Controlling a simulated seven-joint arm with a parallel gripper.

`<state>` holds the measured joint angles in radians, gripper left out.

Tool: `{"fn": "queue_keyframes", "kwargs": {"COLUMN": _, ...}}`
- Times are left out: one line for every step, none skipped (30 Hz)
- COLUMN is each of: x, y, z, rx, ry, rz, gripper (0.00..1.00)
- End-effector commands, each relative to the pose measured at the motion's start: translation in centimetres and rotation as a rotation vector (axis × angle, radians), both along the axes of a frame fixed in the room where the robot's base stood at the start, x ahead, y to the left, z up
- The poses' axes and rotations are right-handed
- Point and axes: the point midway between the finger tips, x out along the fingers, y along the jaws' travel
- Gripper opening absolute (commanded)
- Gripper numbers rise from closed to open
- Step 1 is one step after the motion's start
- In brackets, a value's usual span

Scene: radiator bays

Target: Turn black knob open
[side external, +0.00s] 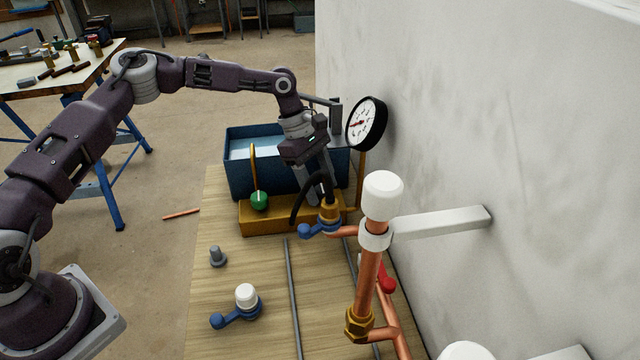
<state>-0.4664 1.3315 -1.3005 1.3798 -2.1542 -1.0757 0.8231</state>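My gripper (318,188) points down at a brass valve (330,213) in the middle of the side external view, near the wall. A dark piece that looks like the black knob (329,196) stands on top of this valve, close to the fingertips. The fingers partly cover it, so I cannot tell whether they touch or grip it. A blue lever (307,231) sticks out to the left at the valve's foot. A black curved strip (298,205) shows left of the fingers.
A round gauge (367,123) is on the wall beside my wrist. A blue bin (240,178) and a green knob (259,200) stand behind. A white-capped copper pipe (369,265) rises in front right. A white knob (246,295) and grey knob (217,256) stand on the wooden board.

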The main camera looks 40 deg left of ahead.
Motion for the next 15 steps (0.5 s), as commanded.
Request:
{"fn": "queue_keyframes", "kwargs": {"x": 0.0, "y": 0.01, "z": 0.02, "rx": 0.0, "ry": 0.0, "rz": 0.0, "gripper": 0.43}}
{"fn": "queue_keyframes", "kwargs": {"x": 0.0, "y": 0.01, "z": 0.02, "rx": 0.0, "ry": 0.0, "rz": 0.0, "gripper": 0.37}}
{"fn": "queue_keyframes", "kwargs": {"x": 0.01, "y": 0.01, "z": 0.02, "rx": 0.0, "ry": 0.0, "rz": 0.0, "gripper": 0.29}}
{"fn": "queue_keyframes", "kwargs": {"x": 0.01, "y": 0.01, "z": 0.03, "rx": 0.0, "ry": 0.0, "rz": 0.0, "gripper": 0.24}}
{"fn": "queue_keyframes", "kwargs": {"x": 0.01, "y": 0.01, "z": 0.03, "rx": 0.0, "ry": 0.0, "rz": 0.0, "gripper": 0.18}}
{"fn": "queue_keyframes", "kwargs": {"x": 0.01, "y": 0.01, "z": 0.03, "rx": 0.0, "ry": 0.0, "rz": 0.0, "gripper": 0.1}}
{"fn": "queue_keyframes", "kwargs": {"x": 0.01, "y": 0.01, "z": 0.03, "rx": 0.0, "ry": -0.001, "rz": 0.0, "gripper": 0.04}}
{"fn": "queue_keyframes", "kwargs": {"x": 0.01, "y": 0.02, "z": 0.04, "rx": 0.0, "ry": -0.001, "rz": 0.0, "gripper": 0.0}}
{"fn": "queue_keyframes", "kwargs": {"x": 0.02, "y": 0.02, "z": 0.04, "rx": 0.0, "ry": -0.001, "rz": 0.0, "gripper": 0.0}}
{"fn": "queue_keyframes", "kwargs": {"x": 0.02, "y": 0.02, "z": 0.04, "rx": 0.0, "ry": -0.001, "rz": 0.0, "gripper": 0.0}}
{"fn": "queue_keyframes", "kwargs": {"x": 0.02, "y": 0.02, "z": 0.05, "rx": 0.0, "ry": -0.001, "rz": 0.001, "gripper": 0.0}}
{"fn": "queue_keyframes", "kwargs": {"x": 0.02, "y": 0.02, "z": 0.05, "rx": 0.0, "ry": -0.001, "rz": 0.004, "gripper": 0.0}}
{"fn": "queue_keyframes", "kwargs": {"x": 0.02, "y": 0.03, "z": 0.04, "rx": 0.0, "ry": 0.0, "rz": 0.007, "gripper": 0.0}}
{"fn": "queue_keyframes", "kwargs": {"x": 0.01, "y": 0.04, "z": 0.05, "rx": 0.001, "ry": -0.001, "rz": 0.011, "gripper": 0.0}}
{"fn": "queue_keyframes", "kwargs": {"x": 0.01, "y": 0.04, "z": 0.04, "rx": 0.0, "ry": -0.001, "rz": 0.019, "gripper": 0.0}}
